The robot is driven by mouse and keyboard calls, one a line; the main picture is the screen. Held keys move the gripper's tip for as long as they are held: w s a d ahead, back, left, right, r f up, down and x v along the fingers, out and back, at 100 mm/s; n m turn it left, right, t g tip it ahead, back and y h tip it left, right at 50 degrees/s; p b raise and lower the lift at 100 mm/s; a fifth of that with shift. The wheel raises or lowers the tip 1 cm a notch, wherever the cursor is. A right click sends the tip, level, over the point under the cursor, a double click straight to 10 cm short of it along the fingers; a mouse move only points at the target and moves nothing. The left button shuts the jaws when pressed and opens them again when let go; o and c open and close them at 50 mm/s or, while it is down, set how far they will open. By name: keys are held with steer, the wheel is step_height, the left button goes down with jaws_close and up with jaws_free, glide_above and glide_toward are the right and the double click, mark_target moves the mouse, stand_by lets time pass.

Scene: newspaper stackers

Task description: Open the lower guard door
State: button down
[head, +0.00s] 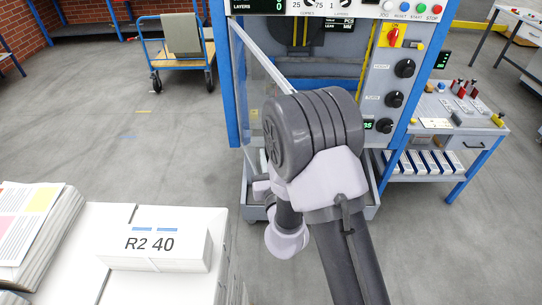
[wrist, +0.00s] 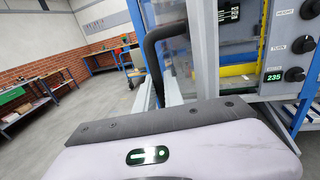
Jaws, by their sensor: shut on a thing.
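The lower guard door (head: 262,57) is a clear panel in a pale frame. In the head view it stands swung out from the left post of the blue machine, its free edge toward me and partly behind my arm. In the wrist view its grey frame bar (wrist: 203,45) stands upright beside a black curved handle (wrist: 158,45). My gripper (wrist: 158,90) is shut on this handle, its pale fingers on either side. The gripper itself is hidden behind my arm in the head view.
A control panel with black knobs (head: 404,68) is on the machine's right. A side table (head: 440,125) stands beyond it. A blue cart (head: 180,55) is at the back left. White stacks (head: 155,240) lie front left. The floor left of the machine is clear.

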steer(key=shift+r, duration=0.1)
steer(key=c, duration=1.5)
jaws_free()
steer(key=shift+w, duration=0.1)
steer(key=shift+o, duration=0.2)
steer(key=s+d, duration=0.1)
steer(key=s, duration=0.6)
steer(key=shift+s, duration=0.25)
